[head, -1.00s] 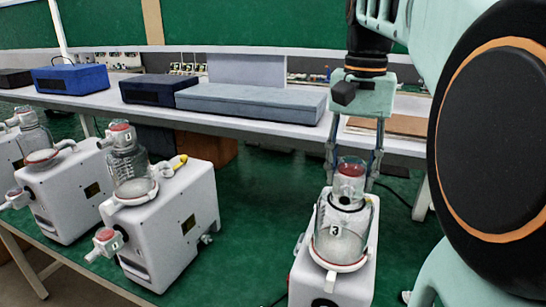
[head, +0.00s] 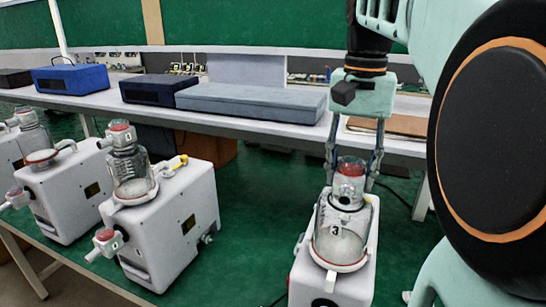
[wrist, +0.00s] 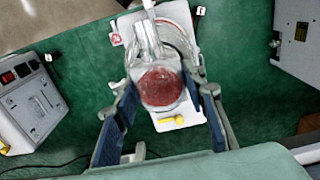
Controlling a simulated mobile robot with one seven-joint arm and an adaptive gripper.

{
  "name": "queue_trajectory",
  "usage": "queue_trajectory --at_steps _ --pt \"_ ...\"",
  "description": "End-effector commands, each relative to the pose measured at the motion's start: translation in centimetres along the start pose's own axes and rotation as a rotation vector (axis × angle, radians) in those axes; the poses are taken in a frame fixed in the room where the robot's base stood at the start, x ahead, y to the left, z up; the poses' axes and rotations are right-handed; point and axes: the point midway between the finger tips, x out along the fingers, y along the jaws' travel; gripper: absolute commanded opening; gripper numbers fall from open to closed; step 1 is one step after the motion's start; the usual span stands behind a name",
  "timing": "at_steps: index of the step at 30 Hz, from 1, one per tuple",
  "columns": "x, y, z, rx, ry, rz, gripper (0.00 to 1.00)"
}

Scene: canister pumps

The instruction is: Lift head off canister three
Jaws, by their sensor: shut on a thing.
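Canister three (head: 343,245) is a clear jar marked 3. It stands upright on a white pump unit (head: 330,288) at the lower middle right of the head view. Its head (head: 351,186), a clear and grey cap with a red top, sits at the jar's mouth. My gripper (head: 351,181) points down from above and is shut on the head, one finger on each side. In the wrist view, the head's red top (wrist: 160,88) lies between the blue-padded fingers of my gripper (wrist: 168,92). I cannot tell whether the head's lower rim is clear of the jar.
Another pump with canister one (head: 130,168) stands to the left, with a further pump (head: 60,190) beyond it. A long white bench (head: 290,125) behind carries blue and grey boxes. Green floor lies open between the pumps. A yellow part (wrist: 171,120) shows near the canister.

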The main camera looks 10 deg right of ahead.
Motion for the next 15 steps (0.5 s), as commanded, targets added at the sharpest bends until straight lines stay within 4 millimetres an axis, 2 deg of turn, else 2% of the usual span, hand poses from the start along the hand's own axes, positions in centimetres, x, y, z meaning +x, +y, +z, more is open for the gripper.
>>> queue_trajectory --at_steps 15 --pt "-0.89 0.00 -0.01 0.000 0.001 0.000 0.00"
